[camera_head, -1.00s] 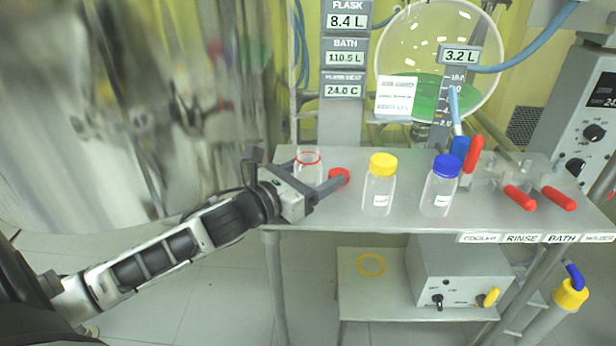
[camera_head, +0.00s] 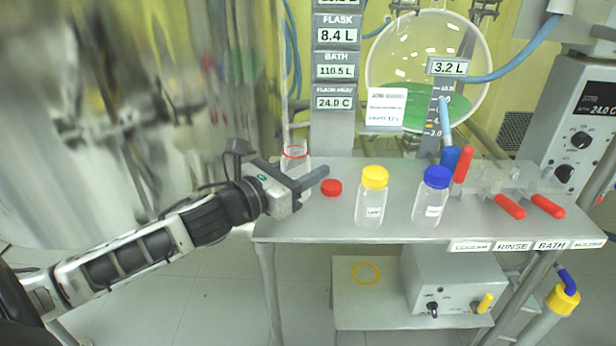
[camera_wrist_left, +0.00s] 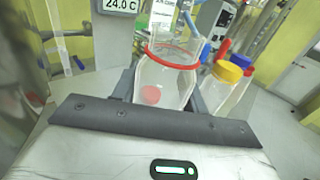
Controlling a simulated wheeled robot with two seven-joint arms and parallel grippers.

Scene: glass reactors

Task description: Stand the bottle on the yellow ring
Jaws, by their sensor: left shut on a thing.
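The open clear bottle (camera_head: 295,161) with a red neck ring stands upright in my left gripper (camera_head: 300,180), at the left end of the bench top. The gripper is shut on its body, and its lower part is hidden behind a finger. In the left wrist view the bottle (camera_wrist_left: 168,72) sits between the two fingers. It seems slightly raised, but its base is hidden, so I cannot tell the gap. The yellow ring (camera_head: 366,264) lies flat on the lower shelf, below the bench and to the right of the gripper. My right gripper is not in view.
A loose red cap (camera_head: 331,187) lies on the bench (camera_head: 320,225) beside the gripper. A yellow-capped bottle (camera_head: 371,205) and a blue-capped bottle (camera_head: 431,204) stand further right. A grey control box (camera_head: 450,284) stands right of the ring on the lower shelf (camera_head: 345,312).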

